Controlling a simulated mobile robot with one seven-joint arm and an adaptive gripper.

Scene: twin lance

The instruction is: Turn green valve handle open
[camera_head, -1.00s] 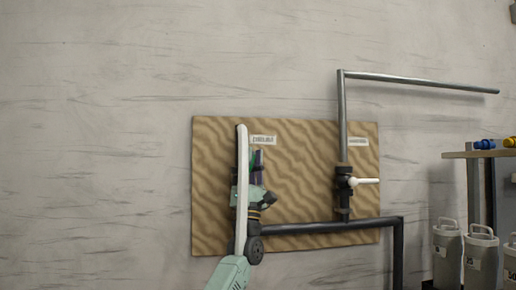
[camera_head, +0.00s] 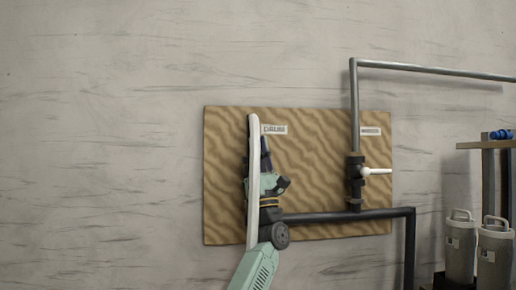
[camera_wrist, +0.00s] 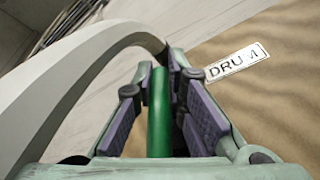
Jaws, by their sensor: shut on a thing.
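The green valve handle (camera_wrist: 158,115) is a straight green bar between the purple pads of my gripper (camera_wrist: 158,75) in the wrist view. My gripper is shut on it. In the head view my gripper (camera_head: 266,150) is at the left part of the wooden board (camera_head: 315,165), just below a white label (camera_head: 274,129). The wrist view shows this label reading DRUM (camera_wrist: 237,61). The green handle cannot be made out in the head view, and the valve body behind my gripper and arm is hidden.
A second valve with a white handle (camera_head: 377,171), pointing right, sits on the grey vertical pipe (camera_head: 354,110). A dark horizontal pipe (camera_head: 345,216) runs low across the board. A shelf (camera_head: 485,145) and grey canisters (camera_head: 461,245) stand at the right. The wall at left is bare.

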